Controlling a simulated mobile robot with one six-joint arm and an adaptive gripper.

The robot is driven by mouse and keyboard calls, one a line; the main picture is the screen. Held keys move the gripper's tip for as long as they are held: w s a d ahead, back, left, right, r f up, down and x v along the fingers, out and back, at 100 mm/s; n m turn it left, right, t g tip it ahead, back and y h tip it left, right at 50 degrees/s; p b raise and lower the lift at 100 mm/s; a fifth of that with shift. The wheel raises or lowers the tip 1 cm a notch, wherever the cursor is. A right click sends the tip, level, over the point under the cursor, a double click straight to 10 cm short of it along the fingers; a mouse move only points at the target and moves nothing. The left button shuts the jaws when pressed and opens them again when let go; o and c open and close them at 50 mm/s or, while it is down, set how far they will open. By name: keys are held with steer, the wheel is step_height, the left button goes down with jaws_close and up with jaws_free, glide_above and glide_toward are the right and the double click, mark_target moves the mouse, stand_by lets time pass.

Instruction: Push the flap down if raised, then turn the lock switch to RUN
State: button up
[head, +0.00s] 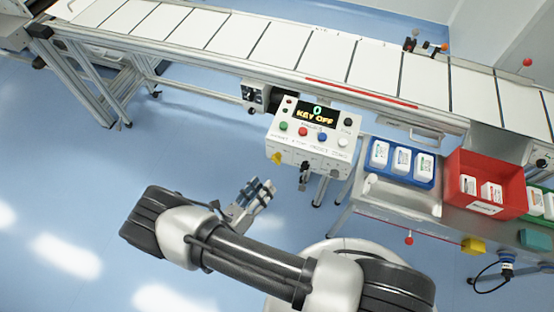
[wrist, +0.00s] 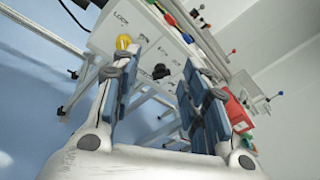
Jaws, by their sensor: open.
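The white control box (head: 312,140) has a display (head: 317,114) reading "0 KEY OFF" and coloured buttons on top. A yellow part (head: 277,158) sits on its front face; in the wrist view this yellow part (wrist: 123,42) is below the word LOCK. A black knob (wrist: 160,71) is on the same face and also shows in the head view (head: 305,167). I cannot clearly tell which part is the flap, or its position. My gripper (head: 262,186) is open and empty, in front of and below the box; in the wrist view its fingers (wrist: 160,58) point at the front face.
A conveyor (head: 250,45) with white panels runs behind the box. To its right a bench holds a blue bin (head: 372,172) and a red bin (head: 455,180) with white containers. A yellow block (head: 473,245) is lower right. The blue floor (head: 90,160) at left is clear.

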mark_target(277, 164)
step_height(277, 164, down, 7)
steer(key=s+n+t+y, duration=0.3)
steer(key=n+y, duration=0.1)
steer(key=n, duration=0.1)
steer(key=b+x, duration=0.2)
steer(key=x, duration=1.5)
steer(key=shift+w, duration=0.25)
steer(key=shift+a, duration=0.1)
steer(key=shift+c, duration=0.2)
steer(key=c, duration=0.9)
